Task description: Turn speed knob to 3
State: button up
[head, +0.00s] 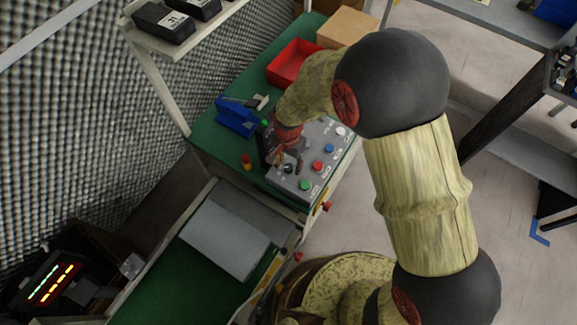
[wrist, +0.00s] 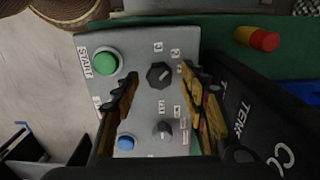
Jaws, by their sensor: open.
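A grey control panel (head: 325,135) lies on the green bench. In the wrist view, a black knob (wrist: 159,75) stands on the panel (wrist: 145,103) with small labels around it, too small to read surely. A second, greyer knob (wrist: 163,130) is further down the picture. I cannot read which is the speed knob or what it points at. My gripper (wrist: 158,82) is open, its fingers on either side of the black knob, with gaps visible. In the head view my gripper (head: 288,158) is over the panel's left part and partly hides it.
A green START button (wrist: 104,63) and a blue button (wrist: 125,143) sit beside the knobs. A red and yellow button (head: 246,161) stands left of the panel. A blue bin (head: 235,117), a red bin (head: 294,64) and a cardboard box (head: 347,26) stand behind.

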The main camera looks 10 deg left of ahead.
jog(key=shift+f, duration=0.5)
jog(key=shift+c, duration=0.5)
grip_shut()
